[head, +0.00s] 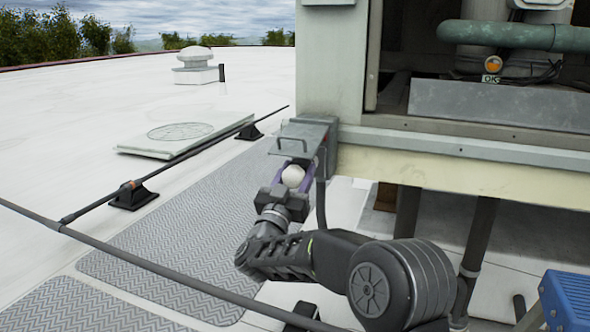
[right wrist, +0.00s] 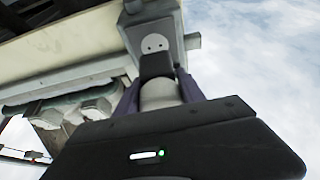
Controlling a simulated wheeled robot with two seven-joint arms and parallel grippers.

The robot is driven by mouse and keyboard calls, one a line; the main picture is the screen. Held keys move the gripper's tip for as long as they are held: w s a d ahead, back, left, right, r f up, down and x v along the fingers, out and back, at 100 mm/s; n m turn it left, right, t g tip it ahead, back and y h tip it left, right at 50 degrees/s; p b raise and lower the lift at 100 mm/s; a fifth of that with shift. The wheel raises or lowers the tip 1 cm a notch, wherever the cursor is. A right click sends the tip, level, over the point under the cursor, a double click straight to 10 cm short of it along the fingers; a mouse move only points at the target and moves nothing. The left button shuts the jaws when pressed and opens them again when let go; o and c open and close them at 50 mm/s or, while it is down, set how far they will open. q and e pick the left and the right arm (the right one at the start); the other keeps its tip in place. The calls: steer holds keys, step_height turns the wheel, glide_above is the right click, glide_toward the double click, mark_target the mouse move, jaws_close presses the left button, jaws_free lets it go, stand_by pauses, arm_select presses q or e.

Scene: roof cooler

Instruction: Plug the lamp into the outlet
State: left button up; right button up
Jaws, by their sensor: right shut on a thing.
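My right gripper (head: 292,176) has its purple fingers closed around the lamp (head: 293,177), which shows as a pale rounded body. In the right wrist view the lamp (right wrist: 160,95) is a whitish cylinder with a dark block at its far end. The outlet (right wrist: 154,43) is a round pale face with two dark holes, just beyond that dark block. Whether the block touches the outlet cannot be told. In the head view the grey outlet box (head: 309,132) with a raised flap sits on the cooler's corner, directly above and beyond the gripper. My left gripper is not in view.
The grey cooler cabinet (head: 450,146) stands at right on dark legs. A black cable (head: 321,200) hangs beside the box. A dark pipe (head: 150,178) crosses the roof at left. A blue step (head: 568,298) stands at lower right. The white roof at left is largely open.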

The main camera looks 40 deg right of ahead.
mark_target(303, 167)
steer(key=shift+w+d+r+p, duration=0.2)
steer(key=shift+w+d+p, duration=0.05)
steer(key=shift+d+p, duration=0.15)
steer(key=shift+w+d+f, duration=0.15)
steer(key=shift+w+d, duration=0.05)
steer(key=shift+d, duration=0.1)
steer(key=shift+w+d, duration=0.6)
steer(key=shift+d, duration=0.25)
steer(key=shift+f+b, duration=0.15)
steer(key=shift+b, duration=0.2)
stand_by(0.8)
steer(key=shift+w+d, duration=0.3)
steer(key=shift+d, duration=0.1)
stand_by(0.4)
steer(key=o, duration=1.3)
steer(key=shift+o, duration=0.2)
